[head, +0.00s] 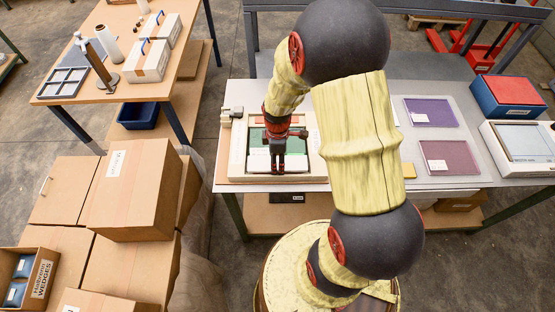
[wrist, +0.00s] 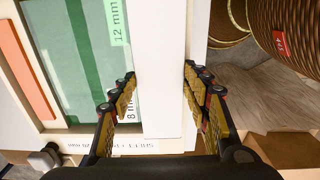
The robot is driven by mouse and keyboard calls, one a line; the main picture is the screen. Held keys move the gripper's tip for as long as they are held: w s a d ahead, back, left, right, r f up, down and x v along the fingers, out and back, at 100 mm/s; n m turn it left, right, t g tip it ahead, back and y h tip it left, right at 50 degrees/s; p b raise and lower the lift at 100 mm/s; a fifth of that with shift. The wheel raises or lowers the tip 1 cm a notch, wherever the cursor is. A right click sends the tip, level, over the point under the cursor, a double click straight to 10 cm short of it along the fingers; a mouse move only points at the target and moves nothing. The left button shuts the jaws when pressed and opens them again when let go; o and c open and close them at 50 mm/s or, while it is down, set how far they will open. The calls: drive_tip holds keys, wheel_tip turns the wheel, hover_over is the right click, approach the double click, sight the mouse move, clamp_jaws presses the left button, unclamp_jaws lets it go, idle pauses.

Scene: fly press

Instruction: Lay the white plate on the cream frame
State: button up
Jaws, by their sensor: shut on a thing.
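The cream frame (head: 238,155) lies on the grey bench. The white plate (head: 259,163) is at the near side of the frame. My gripper (head: 277,168) is shut on this plate, which shows as a white band (wrist: 163,65) between the fingers (wrist: 160,95) in the wrist view. I cannot tell whether the plate touches the frame beneath it.
Purple (head: 430,112) and mauve (head: 449,157) sheets lie on the bench to the right. A red-topped blue box (head: 509,95) and a white box (head: 520,140) stand beyond. Cardboard boxes (head: 131,190) are stacked at the left. A wooden table (head: 115,80) stands at the back left.

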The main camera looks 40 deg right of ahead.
drive_tip(key=shift+f+b, duration=0.4)
drive_tip(key=shift+f, duration=0.1)
idle(0.3)
drive_tip(key=o, duration=1.3)
drive_tip(key=shift+o, duration=0.3)
wheel_tip(320, 180, up, 12)
